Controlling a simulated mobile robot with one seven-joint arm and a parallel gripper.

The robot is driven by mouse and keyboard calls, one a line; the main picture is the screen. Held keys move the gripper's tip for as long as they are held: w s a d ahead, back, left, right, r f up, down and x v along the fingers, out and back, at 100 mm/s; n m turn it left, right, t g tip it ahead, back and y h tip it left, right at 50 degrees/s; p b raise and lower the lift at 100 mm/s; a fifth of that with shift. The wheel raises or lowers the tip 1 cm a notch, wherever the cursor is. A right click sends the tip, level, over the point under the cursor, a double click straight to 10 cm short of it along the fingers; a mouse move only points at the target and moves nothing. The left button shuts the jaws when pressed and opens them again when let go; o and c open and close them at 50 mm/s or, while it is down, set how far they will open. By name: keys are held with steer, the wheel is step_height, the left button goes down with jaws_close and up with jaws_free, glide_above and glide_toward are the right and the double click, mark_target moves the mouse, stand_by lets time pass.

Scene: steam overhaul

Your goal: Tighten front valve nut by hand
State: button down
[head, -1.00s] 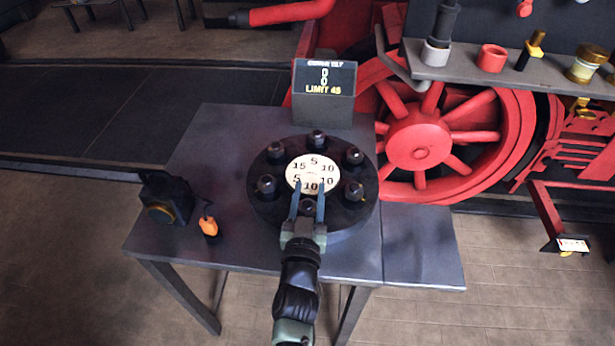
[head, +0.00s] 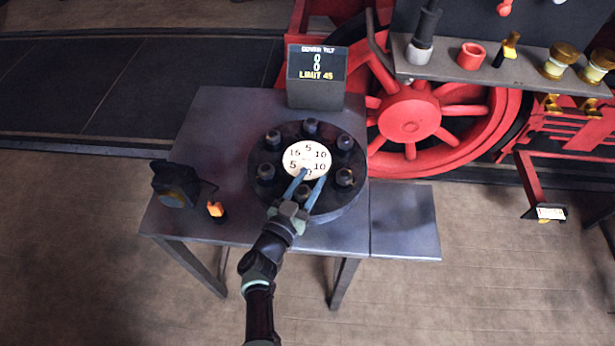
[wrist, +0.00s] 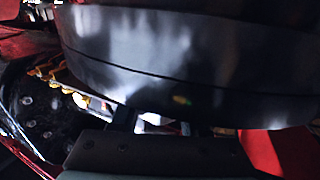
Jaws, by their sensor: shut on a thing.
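The round black valve cover (head: 258,193) lies on the metal table, with several dark nuts around a white number dial (head: 306,158). The front valve nut (head: 304,192) is on the near side of the cover, partly hidden by my fingers. My gripper (head: 313,176) reaches in from the near side with its two blue fingers on either side of this nut, shut on it. In the wrist view a large dark curved surface (wrist: 180,60) fills the upper part; the nut cannot be made out there.
A display (head: 317,66) behind the cover reads tilt 0, 0, limit 45. A black lamp-like box (head: 175,184) and an orange-topped item (head: 216,210) stand left on the table (head: 215,130). A red wheel (head: 408,112) and a shelf (head: 520,86) with parts are behind right.

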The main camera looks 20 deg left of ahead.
steer(key=m+h+b, duration=0.1)
steer(key=h, duration=0.1)
steer(key=m+g+h+b, duration=0.1)
steer(key=m+h, duration=0.1)
steer(key=m+g+h+b, duration=0.1)
steer(key=h+b, duration=0.1)
steer(key=shift+s+d+f+h, duration=0.15)
steer(key=shift+d+f+h, duration=0.05)
steer(key=shift+d+h, duration=0.15)
steer(key=m+h+b, duration=0.1)
steer(key=m+g+h+b, duration=0.1)
steer(key=g+h+b, duration=0.1)
steer(key=shift+s+d+m+b, duration=0.25)
steer(key=shift+d+m+b, duration=0.05)
steer(key=shift+d+m, duration=0.1)
steer(key=shift+s+r+m+g+h+b, duration=0.1)
steer(key=shift+r+m+g+h+b, duration=0.1)
steer(key=shift+m+g+h+b, duration=0.3)
steer(key=shift+c, duration=2)
jaws_free()
steer(key=shift+s+r, duration=0.1)
steer(key=shift+d, duration=0.1)
